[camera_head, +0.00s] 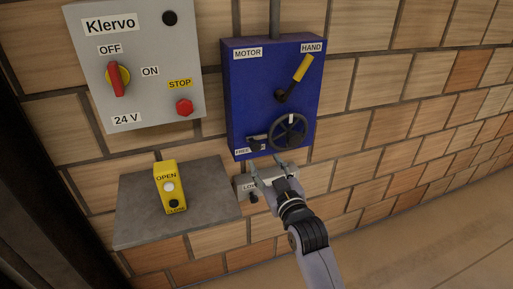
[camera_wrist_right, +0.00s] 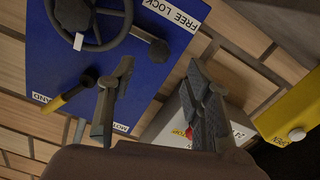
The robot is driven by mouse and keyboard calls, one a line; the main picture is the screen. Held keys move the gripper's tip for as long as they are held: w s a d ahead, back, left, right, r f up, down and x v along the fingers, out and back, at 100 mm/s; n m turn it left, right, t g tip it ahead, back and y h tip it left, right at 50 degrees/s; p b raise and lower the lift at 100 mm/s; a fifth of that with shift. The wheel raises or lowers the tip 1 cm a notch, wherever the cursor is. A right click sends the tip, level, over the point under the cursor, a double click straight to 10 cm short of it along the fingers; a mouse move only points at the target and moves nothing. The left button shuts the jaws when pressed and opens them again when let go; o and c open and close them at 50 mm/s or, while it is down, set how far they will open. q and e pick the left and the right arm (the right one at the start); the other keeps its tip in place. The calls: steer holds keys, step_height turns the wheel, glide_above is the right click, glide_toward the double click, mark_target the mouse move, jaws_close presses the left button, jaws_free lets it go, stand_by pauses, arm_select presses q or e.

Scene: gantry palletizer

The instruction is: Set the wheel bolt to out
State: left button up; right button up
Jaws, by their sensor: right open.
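The blue motor box (camera_head: 275,75) on the brick wall carries a dark spoked handwheel (camera_head: 289,131) at its lower right. The wheel bolt (camera_head: 257,142), a black knob on a short stem, sits left of the wheel rim, by a label reading FREE. The bolt (camera_wrist_right: 157,52) also shows in the right wrist view, beside the wheel (camera_wrist_right: 95,42) and the FREE LOCK label. I cannot tell the bolt's setting. My right gripper (camera_head: 266,163) is open and empty, just below the box and bolt. Its spread fingers (camera_wrist_right: 160,72) also show in the wrist view. My left gripper is not in view.
A yellow-handled lever (camera_head: 301,69) is above the wheel. The grey Klervo panel (camera_head: 140,45), with a red switch and STOP button, hangs at left. A yellow OPEN button box (camera_head: 170,183) is on a grey plate below it.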

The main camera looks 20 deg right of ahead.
mark_target(257, 150)
steer(key=w, duration=0.8)
steer(key=shift+w+a, duration=0.15)
steer(key=shift+w, duration=0.05)
jaws_close()
stand_by(0.5)
